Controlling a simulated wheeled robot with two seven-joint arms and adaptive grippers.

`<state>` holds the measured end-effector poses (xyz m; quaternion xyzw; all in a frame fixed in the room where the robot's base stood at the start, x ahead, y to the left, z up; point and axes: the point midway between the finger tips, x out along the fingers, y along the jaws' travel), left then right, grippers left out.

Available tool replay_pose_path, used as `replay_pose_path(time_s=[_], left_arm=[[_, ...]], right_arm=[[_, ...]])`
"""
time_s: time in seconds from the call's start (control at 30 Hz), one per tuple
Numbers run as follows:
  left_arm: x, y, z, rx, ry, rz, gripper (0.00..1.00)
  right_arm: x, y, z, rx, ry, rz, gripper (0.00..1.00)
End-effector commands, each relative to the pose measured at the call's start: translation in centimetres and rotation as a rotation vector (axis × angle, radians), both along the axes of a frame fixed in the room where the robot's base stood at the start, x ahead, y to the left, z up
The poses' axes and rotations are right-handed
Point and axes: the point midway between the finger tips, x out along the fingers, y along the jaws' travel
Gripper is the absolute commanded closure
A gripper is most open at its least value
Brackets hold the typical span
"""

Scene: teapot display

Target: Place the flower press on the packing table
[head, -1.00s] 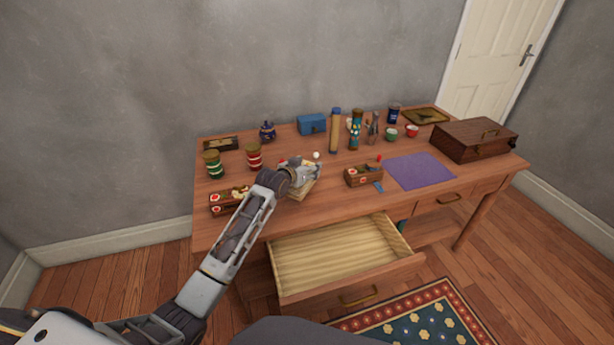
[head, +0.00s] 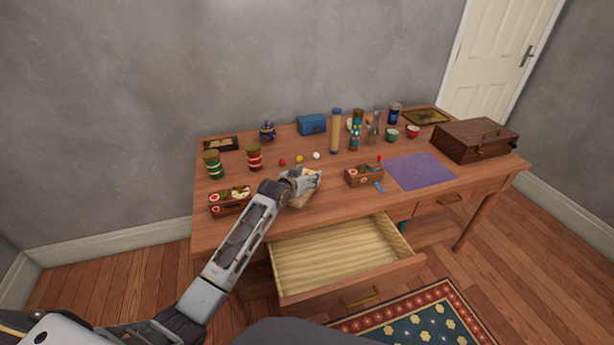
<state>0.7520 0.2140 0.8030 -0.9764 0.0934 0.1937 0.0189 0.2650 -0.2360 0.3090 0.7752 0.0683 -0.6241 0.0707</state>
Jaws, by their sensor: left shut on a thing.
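The wooden packing table (head: 335,205) stands against the wall. My left gripper (head: 309,182) is over its front middle, shut on a pale wooden flat block, which looks like the flower press (head: 302,199). The gripper hides much of the press. The press is at or just above the tabletop; I cannot tell whether it touches. My right gripper is not in view.
An open, empty drawer (head: 335,252) juts out below the table front. A small wooden box (head: 364,177) and purple mat (head: 420,171) lie to the right. Jars (head: 254,157), small balls (head: 299,159) and a wooden case (head: 476,139) also stand on top.

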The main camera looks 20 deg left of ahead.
Motion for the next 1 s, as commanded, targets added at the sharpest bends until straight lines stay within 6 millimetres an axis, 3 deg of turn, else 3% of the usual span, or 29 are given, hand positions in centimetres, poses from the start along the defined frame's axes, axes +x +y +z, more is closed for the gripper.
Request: replay_pose_path(time_s=[0.03, 0.07, 0.2, 0.67, 1.0], left_arm=[[0.0, 0.0, 0.0, 0.0, -0.002, 0.0, 0.74], [0.0, 0.0, -0.1, 0.0, 0.0, 0.0, 0.37], [0.0, 0.0, -0.1, 0.0, 0.001, 0.0, 0.19], [0.0, 0.0, 0.1, 0.0, 0.001, 0.0, 0.18], [-1.7, 0.4, 0.9, 0.001, 0.001, 0.0, 0.18]], right_arm=[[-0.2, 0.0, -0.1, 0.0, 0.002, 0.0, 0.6], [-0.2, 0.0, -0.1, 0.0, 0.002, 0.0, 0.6], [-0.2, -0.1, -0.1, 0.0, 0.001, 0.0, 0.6], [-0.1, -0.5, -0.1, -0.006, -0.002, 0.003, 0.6], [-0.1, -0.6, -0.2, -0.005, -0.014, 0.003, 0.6]])
